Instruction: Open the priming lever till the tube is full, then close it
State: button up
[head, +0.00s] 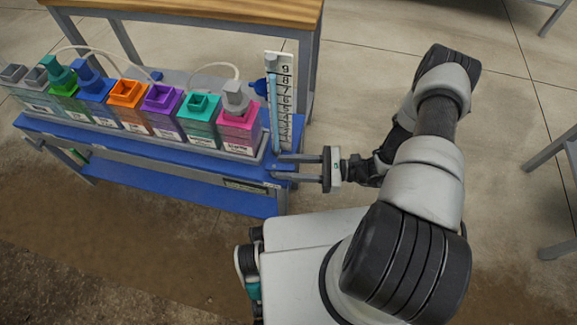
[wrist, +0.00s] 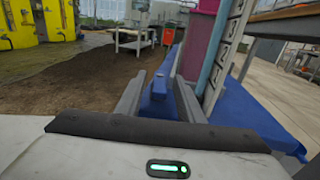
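The clear tube (head: 274,115) stands upright beside a white numbered scale (head: 286,90) at the right end of the blue skid. A light-blue column shows in it, seemingly up to near the upper numbers; its exact top is hard to read. In the wrist view a cyan strip of the tube (wrist: 213,80) shows at the right. A blue lever-like piece (wrist: 158,92), likely the priming lever, stands between my fingers. My gripper (head: 274,168) points left at the skid's right end, fingers apart. I see no clear grip on the blue piece; its base is hidden.
Several coloured bottles, such as a pink one (head: 239,128), stand in a row left of the scale. A blue knob (head: 261,87) sits by the tube. A wooden-topped bench (head: 210,10) stands behind.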

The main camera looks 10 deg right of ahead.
grip_shut()
jog(key=n+g, duration=0.1)
jog(key=g, duration=0.1)
jog(key=w+n+g, duration=0.1)
jog(key=n+g, duration=0.1)
jog(key=g, duration=0.1)
jog(key=shift+w, duration=0.1)
jog(key=shift+w+a+n+g+h, duration=0.1)
jog(key=shift+w+n+g+h, duration=0.15)
jog(key=shift+n+g, duration=0.55)
jog(key=shift+w+n+g+h, duration=0.2)
jog(key=shift+n+g, duration=0.35)
jog(key=shift+g, duration=0.6)
jog(key=shift+w+a+n+g+h, duration=0.15)
jog(key=shift+n+g+h, duration=0.1)
jog(key=shift+n+g, duration=0.55)
jog(key=shift+d+g, duration=0.1)
jog(key=shift+g, duration=0.35)
grip_release()
